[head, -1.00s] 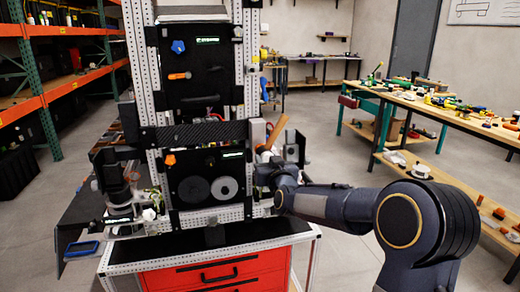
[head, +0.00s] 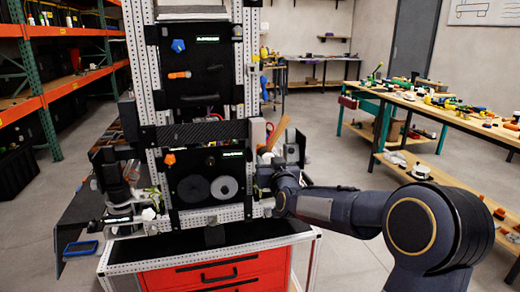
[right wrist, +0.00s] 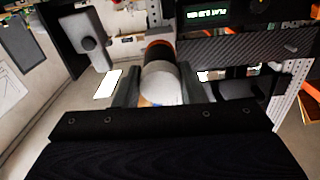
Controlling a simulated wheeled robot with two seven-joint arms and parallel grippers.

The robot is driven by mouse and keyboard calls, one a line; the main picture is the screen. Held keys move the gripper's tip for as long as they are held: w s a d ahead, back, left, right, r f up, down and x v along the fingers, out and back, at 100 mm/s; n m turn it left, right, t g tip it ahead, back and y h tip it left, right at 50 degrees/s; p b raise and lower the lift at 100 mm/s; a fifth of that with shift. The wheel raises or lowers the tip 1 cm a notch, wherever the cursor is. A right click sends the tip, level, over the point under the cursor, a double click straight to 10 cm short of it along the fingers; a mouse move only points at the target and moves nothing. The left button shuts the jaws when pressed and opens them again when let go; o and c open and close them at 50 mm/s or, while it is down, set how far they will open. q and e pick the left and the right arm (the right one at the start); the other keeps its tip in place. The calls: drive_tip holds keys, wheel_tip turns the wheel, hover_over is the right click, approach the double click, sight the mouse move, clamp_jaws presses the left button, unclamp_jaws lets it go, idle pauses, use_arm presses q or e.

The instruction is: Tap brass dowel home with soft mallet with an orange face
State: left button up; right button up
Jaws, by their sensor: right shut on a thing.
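The soft mallet's head (right wrist: 160,82) shows between the fingers of my right gripper (right wrist: 158,92) in the right wrist view. It is a pale grey cylinder with a dark band and an orange rim at its far end. In the head view my right gripper (head: 265,180) is shut at the right side of the cart's upright panel, and a wooden handle (head: 277,133) rises tilted just above it. I cannot make out the brass dowel in either view. My left gripper is not in view.
The cart has a perforated metal frame (head: 146,75), black panels with knobs and two round discs (head: 223,188), and a red drawer (head: 215,272) below. A carbon-look bar (head: 200,133) crosses the frame. A workbench (head: 450,115) with many tools stands right; orange shelving (head: 60,88) stands left.

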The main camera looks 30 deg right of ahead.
drive_tip(key=shift+x, duration=0.8)
idle(0.7)
drive_tip(key=shift+s+r, duration=0.1)
drive_tip(key=shift+s, duration=0.05)
drive_tip(key=shift+s+a+b, duration=0.2)
drive_tip(key=shift+s+b, duration=0.15)
drive_tip(key=shift+s, duration=0.3)
drive_tip(key=shift+x, duration=0.85)
idle(0.6)
drive_tip(key=shift+s, duration=0.15)
drive_tip(key=shift+s+a, duration=0.2)
drive_tip(key=shift+s, duration=0.45)
